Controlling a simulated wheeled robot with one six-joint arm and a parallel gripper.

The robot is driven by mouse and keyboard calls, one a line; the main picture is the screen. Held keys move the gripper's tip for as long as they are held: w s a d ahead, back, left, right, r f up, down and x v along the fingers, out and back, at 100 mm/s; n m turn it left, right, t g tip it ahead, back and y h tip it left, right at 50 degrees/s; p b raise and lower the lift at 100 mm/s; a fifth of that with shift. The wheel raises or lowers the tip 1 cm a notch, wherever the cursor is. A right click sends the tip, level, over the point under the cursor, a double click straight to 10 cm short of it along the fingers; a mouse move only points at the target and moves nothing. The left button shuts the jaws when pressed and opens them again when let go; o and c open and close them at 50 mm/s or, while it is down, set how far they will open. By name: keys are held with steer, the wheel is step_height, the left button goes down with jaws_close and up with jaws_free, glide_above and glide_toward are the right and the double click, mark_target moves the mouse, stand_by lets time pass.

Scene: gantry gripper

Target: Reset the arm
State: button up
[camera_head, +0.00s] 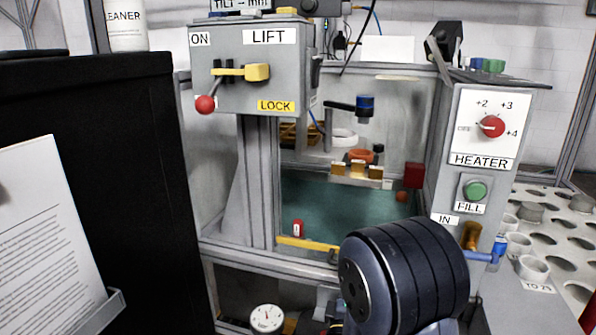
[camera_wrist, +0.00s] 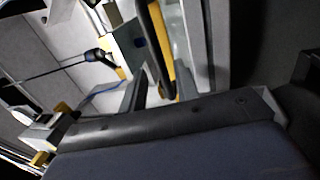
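My arm shows in the camera_head view as a thick dark rounded link (camera_head: 405,270) at the lower middle, in front of the machine's lower right part. My gripper is not visible in that view. In the camera_wrist view my gripper (camera_wrist: 161,88) shows two dark fingers standing apart above its wide dark body. No held object is clear between them. A black bar beside a yellow strip (camera_wrist: 160,45) runs behind the gap; I cannot tell how near it is.
The machine has a LIFT box (camera_head: 245,85) with a red-knobbed lever, a HEATER dial (camera_head: 491,127), a green FILL button (camera_head: 475,190) and a teal bath (camera_head: 350,212). A black cabinet (camera_head: 120,160) stands left. A perforated white rack (camera_head: 560,240) is at right.

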steer(key=x, duration=0.4)
steer(key=shift+w+d+b, duration=0.15)
steer(key=shift+w+b, duration=0.15)
steer(key=shift+w+d+r, duration=0.1)
steer(key=shift+w+r, duration=0.1)
steer(key=shift+w, duration=0.1)
steer(key=shift+s+r+p, duration=0.1)
steer(key=shift+r+p, duration=0.2)
steer(key=shift+p, duration=0.05)
